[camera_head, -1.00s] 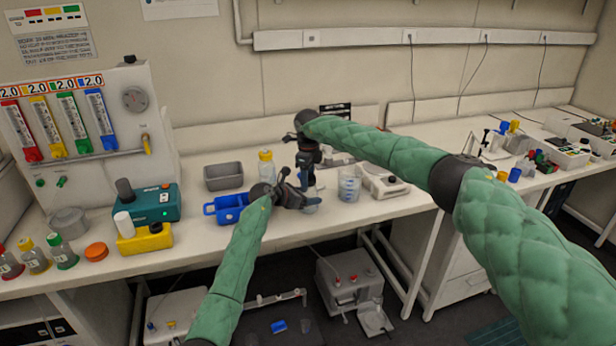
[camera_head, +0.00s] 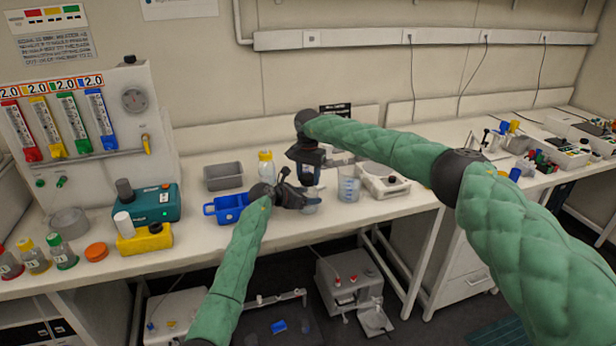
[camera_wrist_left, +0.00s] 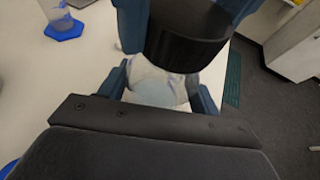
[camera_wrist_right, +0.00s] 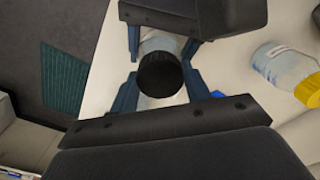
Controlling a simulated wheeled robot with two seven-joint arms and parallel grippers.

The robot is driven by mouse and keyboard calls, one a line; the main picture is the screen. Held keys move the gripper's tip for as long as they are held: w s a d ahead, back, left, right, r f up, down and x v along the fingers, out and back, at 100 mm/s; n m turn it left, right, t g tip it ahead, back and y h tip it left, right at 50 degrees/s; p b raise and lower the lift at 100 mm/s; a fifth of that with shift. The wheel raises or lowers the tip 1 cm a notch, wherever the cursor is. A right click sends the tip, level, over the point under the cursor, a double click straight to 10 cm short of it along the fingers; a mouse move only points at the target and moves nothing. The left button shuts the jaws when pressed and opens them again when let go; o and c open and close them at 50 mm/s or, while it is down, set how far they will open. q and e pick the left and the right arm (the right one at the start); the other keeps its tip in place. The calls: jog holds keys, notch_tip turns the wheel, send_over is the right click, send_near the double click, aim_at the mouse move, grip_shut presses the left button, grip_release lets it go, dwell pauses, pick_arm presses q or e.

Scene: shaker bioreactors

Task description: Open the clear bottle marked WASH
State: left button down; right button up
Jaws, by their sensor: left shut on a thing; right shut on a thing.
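The clear bottle (camera_wrist_left: 158,86) stands between the fingers of my left gripper (camera_head: 306,198), which is shut on its body. Its black cap (camera_wrist_right: 160,74) sits between the fingers of my right gripper (camera_head: 308,174), which is shut on it from above. The cap looks to be at the bottle's top; I cannot tell if it is loosened. The WASH marking cannot be read, as the grippers hide most of the bottle in the head view.
A yellow-capped bottle (camera_head: 265,166) stands close by on the left. A beaker (camera_head: 349,188) and a white device (camera_head: 384,180) stand to the right. The bench's front edge is near.

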jog(key=n, duration=0.5)
jog(key=shift+w+d+r+n, duration=0.1)
jog(key=shift+d+n, duration=0.05)
jog(key=shift+n, duration=0.25)
jog(key=n, duration=0.6)
jog(key=o, duration=1.1)
